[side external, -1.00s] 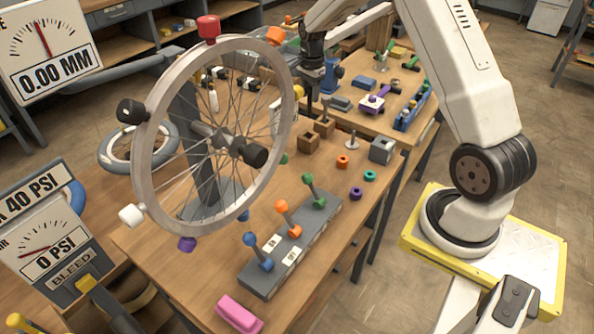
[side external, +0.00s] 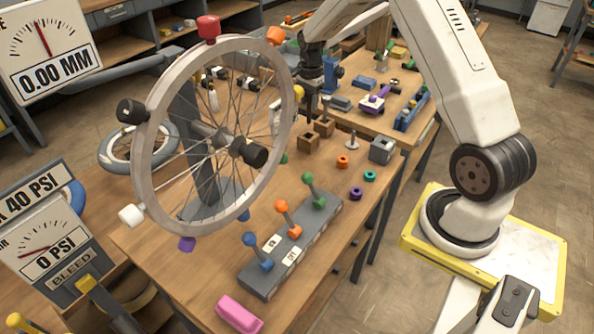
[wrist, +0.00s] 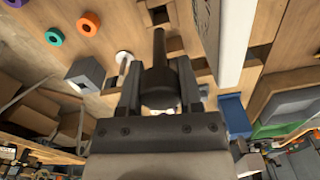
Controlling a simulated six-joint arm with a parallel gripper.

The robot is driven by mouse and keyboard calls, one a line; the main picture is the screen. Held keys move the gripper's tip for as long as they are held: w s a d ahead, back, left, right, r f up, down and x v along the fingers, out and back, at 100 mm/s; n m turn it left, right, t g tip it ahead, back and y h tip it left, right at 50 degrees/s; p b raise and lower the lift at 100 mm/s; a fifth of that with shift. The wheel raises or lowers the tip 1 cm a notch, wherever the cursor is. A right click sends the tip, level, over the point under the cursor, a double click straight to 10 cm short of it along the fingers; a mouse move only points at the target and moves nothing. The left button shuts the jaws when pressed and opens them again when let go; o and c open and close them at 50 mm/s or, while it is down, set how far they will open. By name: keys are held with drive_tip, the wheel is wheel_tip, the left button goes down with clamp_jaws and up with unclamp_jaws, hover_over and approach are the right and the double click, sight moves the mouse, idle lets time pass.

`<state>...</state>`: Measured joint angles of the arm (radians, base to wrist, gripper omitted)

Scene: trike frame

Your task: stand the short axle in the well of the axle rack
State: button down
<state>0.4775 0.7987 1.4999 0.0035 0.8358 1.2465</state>
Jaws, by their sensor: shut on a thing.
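My gripper (wrist: 161,90) is shut on the dark short axle (wrist: 159,72), which shows in the wrist view as a thin rod with a wider collar between the fingers. In the side view my gripper (side external: 313,85) is beyond the right rim of the big wheel, above the far part of the bench. The wooden blocks with square wells, seemingly the axle rack (side external: 308,141), stand below and near it. A square well shows in the wrist view near the axle's thin end. I cannot tell whether the axle touches the rack.
The spoked wheel (side external: 141,170) on its stand rises close to my gripper on the left. A grey block (side external: 382,150) with an opening, a pale upright pin (side external: 352,140) and coloured rings (side external: 356,193) are to the right. A lever panel (side external: 262,283) lies nearer.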

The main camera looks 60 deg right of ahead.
sight(309, 109)
drive_tip(key=shift+f, duration=1.6)
drive_tip(key=shift+f, duration=2.75)
idle(1.1)
drive_tip(key=shift+c, duration=1)
unclamp_jaws()
drive_tip(key=shift+r, duration=3.9)
drive_tip(key=shift+r, duration=0.1)
